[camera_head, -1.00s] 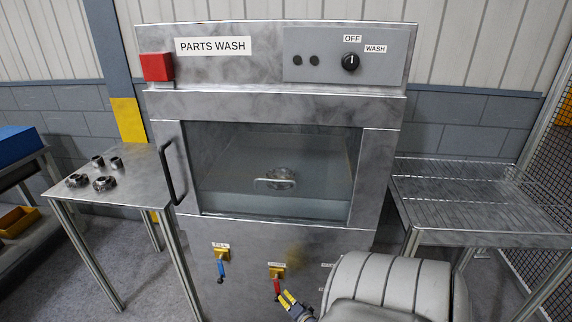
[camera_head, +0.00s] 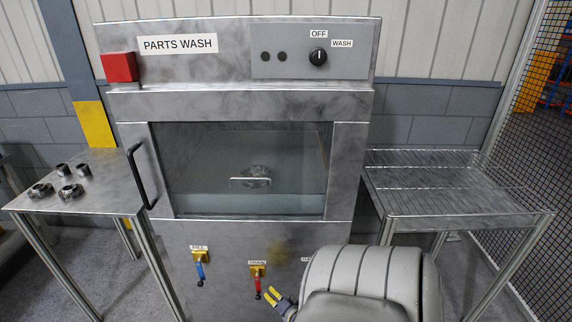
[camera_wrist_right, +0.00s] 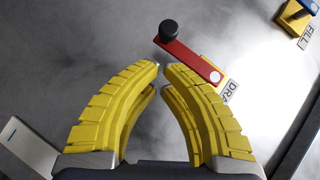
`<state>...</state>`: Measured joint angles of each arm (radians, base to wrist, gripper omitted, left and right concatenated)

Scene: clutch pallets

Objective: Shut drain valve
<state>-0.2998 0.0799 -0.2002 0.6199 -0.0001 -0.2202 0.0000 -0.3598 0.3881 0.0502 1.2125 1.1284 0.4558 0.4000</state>
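The drain valve has a red lever (camera_head: 257,284) on a yellow body (camera_head: 257,269), low on the front of the parts washer (camera_head: 345,150). The lever hangs down in the head view. In the right wrist view the red lever (camera_wrist_right: 190,60) ends in a black knob (camera_wrist_right: 169,31), beside a partly hidden label. My right gripper (camera_head: 273,294) is just right of the lever's lower end. In the wrist view its yellow fingertips (camera_wrist_right: 161,68) nearly meet with nothing visible between them, close to the lever. Contact cannot be told. My left gripper is out of view.
The fill valve with a blue lever (camera_head: 200,271) is left of the drain valve. A table (camera_head: 110,180) with several metal parts stands left. A wire-topped rack (camera_head: 455,200) stands right, near a mesh fence (camera_head: 525,150). The washer door handle (camera_head: 140,178) sticks out.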

